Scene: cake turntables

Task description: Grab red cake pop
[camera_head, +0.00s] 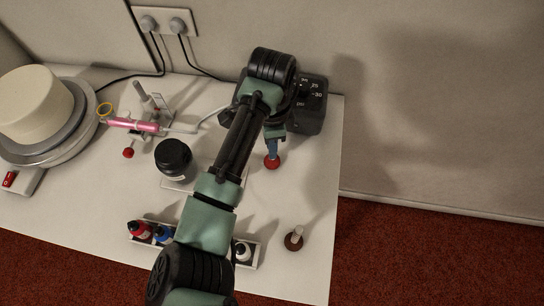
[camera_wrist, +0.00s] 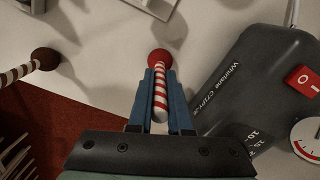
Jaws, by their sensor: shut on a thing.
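The red cake pop has a red ball and a red-and-white striped stick. In the wrist view its ball (camera_wrist: 159,59) sticks out just past my fingertips, and its stick (camera_wrist: 160,92) runs back between the blue fingers. My gripper (camera_wrist: 160,76) is shut on this stick. In the head view my gripper (camera_head: 274,135) points down near the table's right side, with the red ball (camera_head: 272,162) at its tip. I cannot tell whether the ball touches the table. A brown cake pop (camera_head: 293,241) stands at the table's front right; a dark ball on a striped stick (camera_wrist: 44,60) shows left in the wrist view.
A dark grey compressor (camera_head: 312,104) stands close beside my gripper. A cake (camera_head: 35,104) sits on a turntable at the far left. A pink airbrush (camera_head: 132,124), a black round object (camera_head: 174,156) and a rack of bottles (camera_head: 140,229) stand on the table (camera_head: 309,185). Its right edge is near.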

